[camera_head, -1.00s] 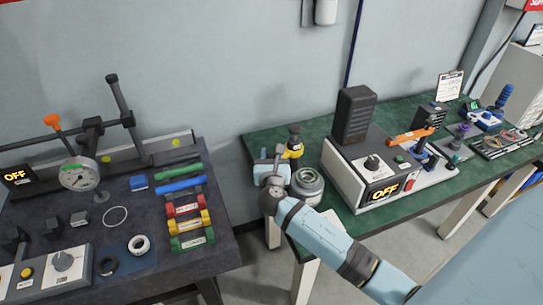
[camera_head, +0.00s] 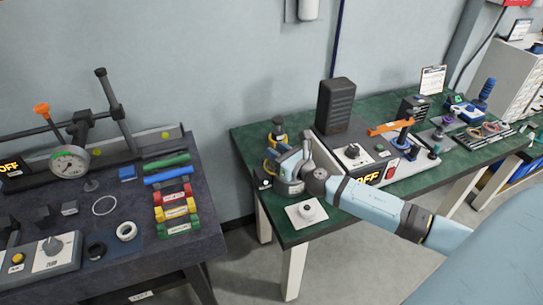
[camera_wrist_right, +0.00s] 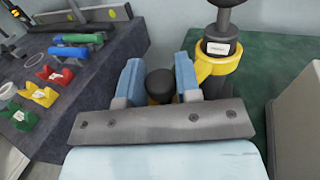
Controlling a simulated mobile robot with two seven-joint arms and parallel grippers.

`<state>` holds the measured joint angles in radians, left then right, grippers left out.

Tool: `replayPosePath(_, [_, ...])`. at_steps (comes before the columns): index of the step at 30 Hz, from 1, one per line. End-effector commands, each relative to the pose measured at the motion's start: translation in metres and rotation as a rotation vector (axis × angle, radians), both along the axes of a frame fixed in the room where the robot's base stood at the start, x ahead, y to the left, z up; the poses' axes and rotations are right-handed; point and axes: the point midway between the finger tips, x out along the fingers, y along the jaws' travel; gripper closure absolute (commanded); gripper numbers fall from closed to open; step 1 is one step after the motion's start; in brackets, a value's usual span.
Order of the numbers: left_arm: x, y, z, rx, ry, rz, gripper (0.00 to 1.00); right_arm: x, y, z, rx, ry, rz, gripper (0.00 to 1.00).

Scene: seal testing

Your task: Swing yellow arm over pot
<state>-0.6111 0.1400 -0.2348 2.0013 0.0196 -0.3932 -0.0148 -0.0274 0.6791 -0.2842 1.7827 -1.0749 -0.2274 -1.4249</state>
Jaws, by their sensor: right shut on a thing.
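The yellow arm (camera_head: 270,166) is on a black post (camera_head: 278,130) at the left end of the green table. In the right wrist view, its yellow collar (camera_wrist_right: 216,62) rings the labelled post (camera_wrist_right: 220,47), and the arm runs left behind a finger. My right gripper (camera_head: 272,170) is shut on a black knob (camera_wrist_right: 160,84), which shows between its blue fingers in the wrist view. The grey metal pot (camera_head: 290,188) is mostly hidden under my right gripper in the head view. It does not show in the wrist view. My left gripper is out of view.
A white plate with a knob (camera_head: 307,212) lies at the table's front left corner. A dark bench (camera_head: 190,245) with a gauge (camera_head: 70,161) stands left, across a floor gap.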

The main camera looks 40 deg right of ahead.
Motion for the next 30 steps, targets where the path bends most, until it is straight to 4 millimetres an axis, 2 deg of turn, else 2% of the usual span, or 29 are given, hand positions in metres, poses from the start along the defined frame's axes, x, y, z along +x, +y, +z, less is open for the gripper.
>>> replayPosePath(1, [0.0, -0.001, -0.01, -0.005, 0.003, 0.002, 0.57, -0.001, -0.003, -0.005, -0.005, -0.002, 0.031, 1.0])
replayPosePath(8, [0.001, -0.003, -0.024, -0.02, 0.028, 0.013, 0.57, -0.005, -0.009, -0.004, -0.001, -0.001, 0.132, 1.0])
replayPosePath(27, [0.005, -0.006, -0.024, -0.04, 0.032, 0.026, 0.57, -0.006, -0.012, 0.0, 0.0, -0.001, 0.181, 1.0])
replayPosePath(28, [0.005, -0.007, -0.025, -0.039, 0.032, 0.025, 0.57, -0.006, -0.012, 0.0, 0.0, -0.001, 0.181, 0.64])
replayPosePath(30, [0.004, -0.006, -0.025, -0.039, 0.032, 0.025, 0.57, -0.006, -0.012, 0.0, 0.0, -0.001, 0.181, 0.48])
